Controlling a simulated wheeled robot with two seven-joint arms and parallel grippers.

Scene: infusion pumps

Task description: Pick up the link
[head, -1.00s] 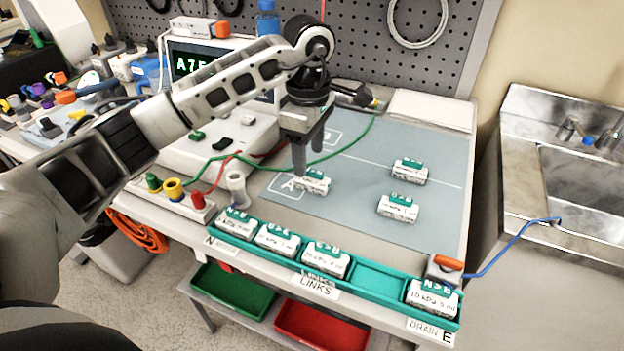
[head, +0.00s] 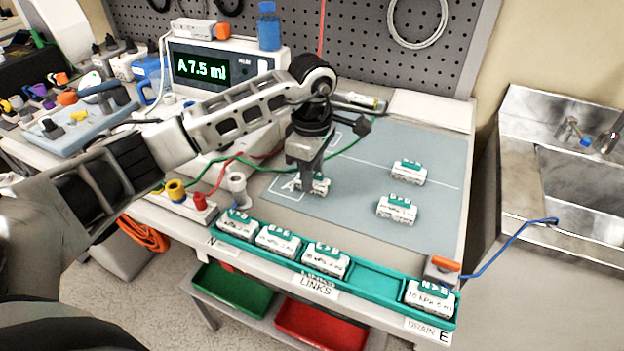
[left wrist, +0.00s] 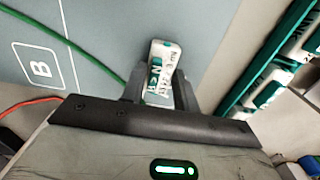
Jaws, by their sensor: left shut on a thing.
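A white link with a green label (head: 320,186) is on the grey-blue mat (head: 340,212) beside the square marked A. My left gripper (head: 308,188) points down over it and is shut on it, hiding its left part in the head view. In the left wrist view the link (left wrist: 163,68) sits between the two fingers of the gripper (left wrist: 158,92). Two similar links, one farther (head: 409,172) and one nearer (head: 397,209), lie on the right of the mat. My right gripper is not in view.
A green tray (head: 378,279) along the front edge holds several links and has one empty slot. A pump with a green display (head: 205,66) stands behind. A green tube (head: 225,160) crosses near my left gripper. A sink (head: 580,185) is at the right.

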